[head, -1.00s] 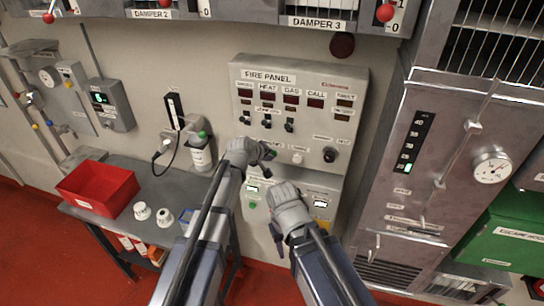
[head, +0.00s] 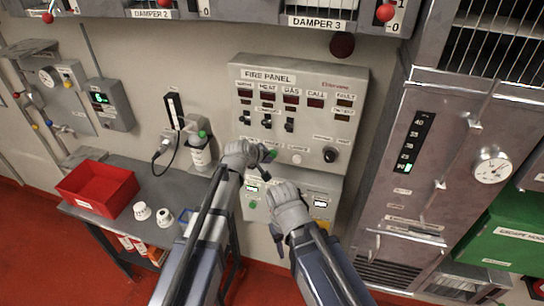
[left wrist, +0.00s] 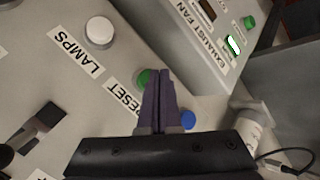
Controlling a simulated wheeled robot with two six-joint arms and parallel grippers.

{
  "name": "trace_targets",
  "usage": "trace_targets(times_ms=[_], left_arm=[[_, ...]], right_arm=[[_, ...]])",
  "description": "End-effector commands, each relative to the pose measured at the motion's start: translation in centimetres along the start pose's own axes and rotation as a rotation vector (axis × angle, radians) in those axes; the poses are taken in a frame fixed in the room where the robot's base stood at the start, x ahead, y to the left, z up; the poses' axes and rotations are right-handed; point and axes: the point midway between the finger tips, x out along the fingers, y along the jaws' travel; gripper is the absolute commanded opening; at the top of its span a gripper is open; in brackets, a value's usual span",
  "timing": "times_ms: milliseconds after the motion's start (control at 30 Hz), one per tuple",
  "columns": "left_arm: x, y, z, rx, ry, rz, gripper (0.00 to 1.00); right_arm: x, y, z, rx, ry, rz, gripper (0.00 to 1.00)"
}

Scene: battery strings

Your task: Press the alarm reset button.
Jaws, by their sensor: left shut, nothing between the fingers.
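The grey fire panel (head: 350,85) is on the wall in the middle of the head view. A green button (left wrist: 143,78) shows in the left wrist view beside the RESET label (left wrist: 124,98); the fingers cover part of it. It also shows as a small green spot (head: 271,155) in the head view. My left gripper (left wrist: 160,74) is shut and empty, its tips close beside the green button; I cannot tell whether they touch it. My right gripper (head: 277,236) hangs in front of the lower panel, its finger opening unclear.
A white button (left wrist: 99,32) with a LAMPS label is near the green one. A blue button (left wrist: 188,120) shows beyond my fingers. The lower panel (head: 325,185) carries exhaust fan controls.

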Motion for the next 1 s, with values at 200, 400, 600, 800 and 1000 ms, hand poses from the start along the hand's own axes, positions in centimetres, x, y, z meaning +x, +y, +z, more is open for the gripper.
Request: trace_targets(times_ms=[200, 400, 600, 800, 1000], left_arm=[[-0.4, -0.3, 0.3, 0.000, -0.001, 0.000, 0.00], [-0.4, -0.3, 0.3, 0.000, -0.001, -0.001, 0.00], [-1.0, -0.8, 0.8, 0.000, -0.001, -0.001, 0.00], [-2.4, -1.7, 1.8, 0.000, -0.001, -0.001, 0.00], [-3.6, -2.7, 2.7, 0.000, -0.001, -0.001, 0.00]], right_arm=[[0.0, 0.0, 0.0, 0.000, 0.000, 0.000, 0.43], [0.0, 0.0, 0.0, 0.000, 0.000, 0.000, 0.43], [0.0, 0.0, 0.0, 0.000, 0.000, 0.000, 0.43], [0.0, 0.0, 0.0, 0.000, 0.000, 0.000, 0.43], [0.0, 0.0, 0.0, 0.000, 0.000, 0.000, 0.43]])
